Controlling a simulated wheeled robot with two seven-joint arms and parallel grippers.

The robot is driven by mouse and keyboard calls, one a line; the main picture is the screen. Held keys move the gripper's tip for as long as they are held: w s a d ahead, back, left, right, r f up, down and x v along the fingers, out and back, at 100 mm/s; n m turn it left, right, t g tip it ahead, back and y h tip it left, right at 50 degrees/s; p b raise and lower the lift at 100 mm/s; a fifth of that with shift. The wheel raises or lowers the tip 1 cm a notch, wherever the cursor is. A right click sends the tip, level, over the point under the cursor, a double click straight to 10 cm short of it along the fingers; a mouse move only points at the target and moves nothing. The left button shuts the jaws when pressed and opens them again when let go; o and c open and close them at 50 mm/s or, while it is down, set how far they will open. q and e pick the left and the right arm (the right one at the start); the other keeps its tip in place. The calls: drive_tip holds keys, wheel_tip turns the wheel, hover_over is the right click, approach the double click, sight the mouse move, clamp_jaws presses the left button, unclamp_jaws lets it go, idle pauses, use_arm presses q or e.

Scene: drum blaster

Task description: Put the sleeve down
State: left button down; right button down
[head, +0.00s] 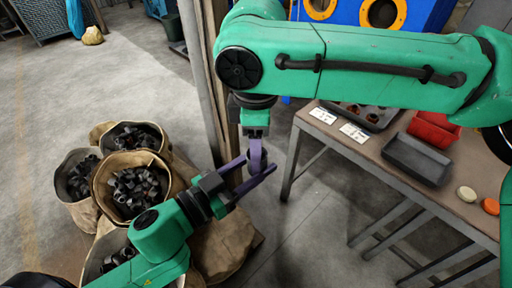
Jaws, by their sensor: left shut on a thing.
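My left gripper (253,174) reaches in from the lower left. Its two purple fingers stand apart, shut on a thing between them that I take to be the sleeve. The sleeve's shape is not clear, as it is small and overlaps the purple fingers. My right gripper (257,165) hangs down from the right arm, its purple fingers right at the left fingers. The two grippers overlap in the picture, and I cannot tell whether they touch or whether the right one is open. Both are above the floor, left of the table (346,143).
Several sacks (158,185) of dark parts stand on the floor at left. The table at right holds a black tray (416,158), a red bin (433,129), white cards (355,133), a cream disc (466,194) and an orange disc (490,206). A post (203,85) stands behind my grippers.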

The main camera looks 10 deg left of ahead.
use_arm(q)
drive_tip(key=shift+c, duration=1.3)
unclamp_jaws()
drive_tip(key=a+f+n+t+y, duration=0.2)
drive_tip(key=a+f+n+y, duration=0.2)
drive_tip(key=f, duration=0.5)
drive_tip(key=a+f+n+t+y, duration=0.2)
drive_tip(key=a+f+n+y, duration=0.2)
drive_tip(key=a+f+y, duration=0.3)
wheel_tip(320, 180, down, 2)
drive_tip(key=shift+s+a+f+y, duration=0.15)
drive_tip(key=shift+s+a+y, duration=0.1)
drive_tip(key=shift+a+y, duration=0.05)
